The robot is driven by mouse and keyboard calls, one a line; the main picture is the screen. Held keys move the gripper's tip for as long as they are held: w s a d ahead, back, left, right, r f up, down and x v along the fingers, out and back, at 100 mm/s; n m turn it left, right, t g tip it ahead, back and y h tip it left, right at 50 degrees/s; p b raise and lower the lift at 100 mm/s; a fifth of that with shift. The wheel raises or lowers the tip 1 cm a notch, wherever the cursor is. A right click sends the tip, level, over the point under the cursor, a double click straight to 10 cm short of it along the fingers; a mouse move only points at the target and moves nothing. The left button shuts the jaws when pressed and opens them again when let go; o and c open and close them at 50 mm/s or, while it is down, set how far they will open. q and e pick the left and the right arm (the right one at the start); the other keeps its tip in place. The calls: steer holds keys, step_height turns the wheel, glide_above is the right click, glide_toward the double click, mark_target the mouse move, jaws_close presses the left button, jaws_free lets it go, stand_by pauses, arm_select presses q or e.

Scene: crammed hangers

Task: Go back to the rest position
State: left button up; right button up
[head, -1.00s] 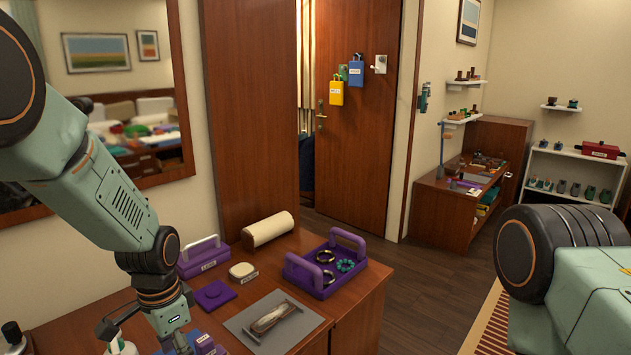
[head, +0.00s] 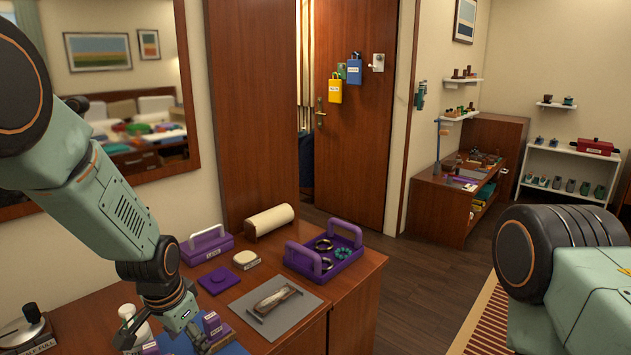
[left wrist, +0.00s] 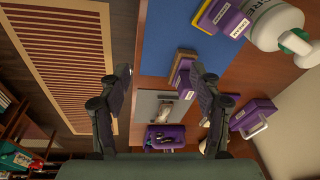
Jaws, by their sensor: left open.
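My left gripper (left wrist: 160,88) is open in the left wrist view, with nothing between its two fingers. In the head view my left arm comes in from the left and bends down over the near end of the wooden dresser. The left gripper's fingertips in that view are partly lost among small items at the bottom edge. At the right of the head view a rounded part of my own body shows, but no right gripper fingers are seen.
A half-open wooden door (head: 352,140) stands behind. Dark floor (head: 425,275) is clear.

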arm_select(q)
steer(key=s+d+f+n+t+b, duration=0.1)
steer(key=s+f+n+b, duration=0.35)
steer(key=s+f, duration=1.1)
steer(key=s+f+n+g+b, duration=0.1)
steer(key=s+f, duration=0.3)
steer(key=s, duration=0.5)
steer(key=s+f+g+b, duration=0.2)
steer(key=s+f, duration=0.3)
steer(key=s, duration=0.5)
steer(key=shift+s+d+f+n, duration=0.15)
steer(key=shift+f+n, duration=0.1)
steer(key=shift+n, duration=0.1)
